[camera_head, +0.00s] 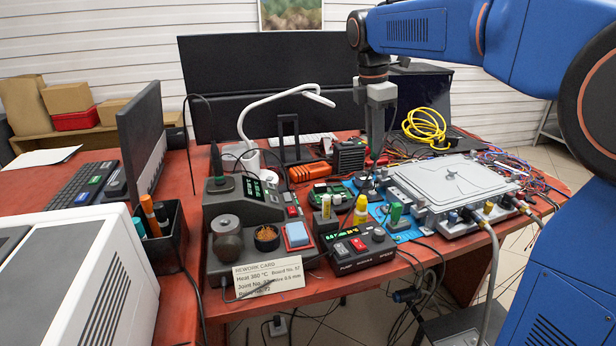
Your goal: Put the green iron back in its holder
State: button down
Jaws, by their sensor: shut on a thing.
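My gripper (377,125) points down over the middle right of the red desk, left of the grey lidded housing. I cannot tell whether this is an iron or a holder.
The grey housing (455,181) with hoses stands right of my gripper. A yellow cable coil (424,126) lies behind. A white lamp (249,128), a monitor and an orange tool (310,171) stand behind and left. A control box (357,245) and a rework card (269,278) are in front.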

jog(key=s+a+r+n+y, duration=0.1)
jog(key=s+a+r, duration=0.15)
jog(key=a, duration=0.65)
jog(key=s+a+r+n, duration=0.15)
jog(key=s+a, duration=0.25)
jog(key=a, duration=0.5)
jog(key=s+a+n, duration=0.2)
jog(key=s+a, duration=1.3)
jog(key=shift+a+y, duration=0.2)
jog(key=shift+y, duration=0.1)
jog(key=shift+f, duration=0.25)
jog(key=shift+f, duration=1.25)
jog(key=shift+f, duration=0.3)
jog(key=shift+f, duration=0.8)
jog(key=shift+f, duration=0.15)
dwell(0.5)
